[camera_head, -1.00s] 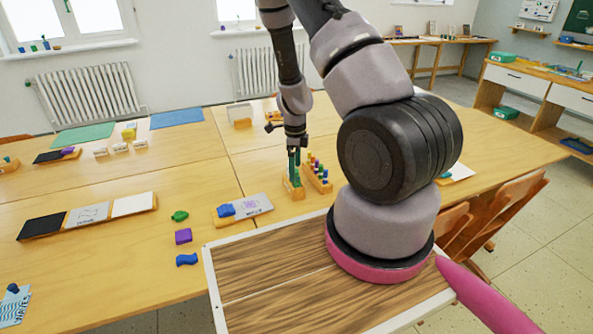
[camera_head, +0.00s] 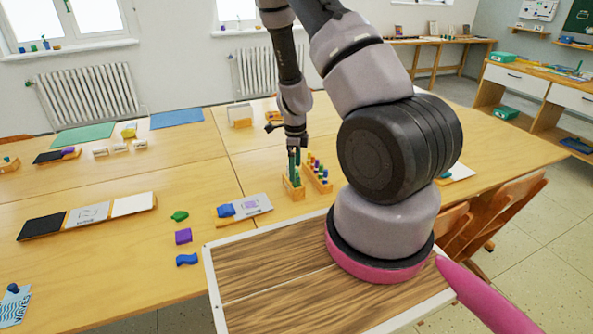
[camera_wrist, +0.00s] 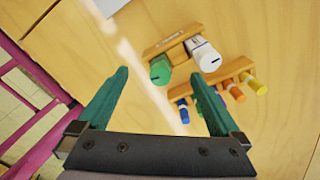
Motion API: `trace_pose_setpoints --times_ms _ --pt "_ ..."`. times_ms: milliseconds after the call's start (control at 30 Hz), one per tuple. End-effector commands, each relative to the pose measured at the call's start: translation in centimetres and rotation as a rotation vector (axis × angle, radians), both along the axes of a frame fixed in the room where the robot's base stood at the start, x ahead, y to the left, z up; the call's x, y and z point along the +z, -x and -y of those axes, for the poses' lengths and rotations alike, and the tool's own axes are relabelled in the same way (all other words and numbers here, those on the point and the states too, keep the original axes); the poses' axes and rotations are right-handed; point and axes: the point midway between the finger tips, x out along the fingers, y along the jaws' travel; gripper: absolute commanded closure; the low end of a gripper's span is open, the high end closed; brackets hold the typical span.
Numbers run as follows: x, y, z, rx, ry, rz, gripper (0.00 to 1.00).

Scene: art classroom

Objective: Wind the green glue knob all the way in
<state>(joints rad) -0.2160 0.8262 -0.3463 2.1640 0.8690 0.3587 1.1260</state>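The green glue knob (camera_wrist: 160,71) is a round green cap with a dark line mark, beside a white glue stick (camera_wrist: 204,55) in a wooden holder (camera_wrist: 172,42). In the head view the holder (camera_head: 293,193) stands on the table below my gripper (camera_head: 294,158). In the wrist view my gripper (camera_wrist: 159,76) is open, its teal fingers apart. The green knob shows between the fingertips, and neither finger visibly touches it. The white stick lies beyond the right fingertip. Any height gap is hard to judge.
A wooden rack of coloured pegs (camera_head: 317,170) stands close to the right of the holder. A card stand with a blue piece (camera_head: 243,208) is to the left. Green (camera_head: 179,216), purple (camera_head: 183,236) and blue (camera_head: 187,260) pieces lie farther left on the table.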

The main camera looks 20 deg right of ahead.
Motion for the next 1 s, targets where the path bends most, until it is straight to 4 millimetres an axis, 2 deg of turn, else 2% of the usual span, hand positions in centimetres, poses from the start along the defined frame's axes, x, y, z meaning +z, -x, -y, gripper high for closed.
trace_pose_setpoints --times_ms 567,1000 --pt "0.1 0.0 0.0 0.000 0.000 0.000 0.00" --pt "2.5 0.0 0.0 0.002 0.001 0.001 0.00"
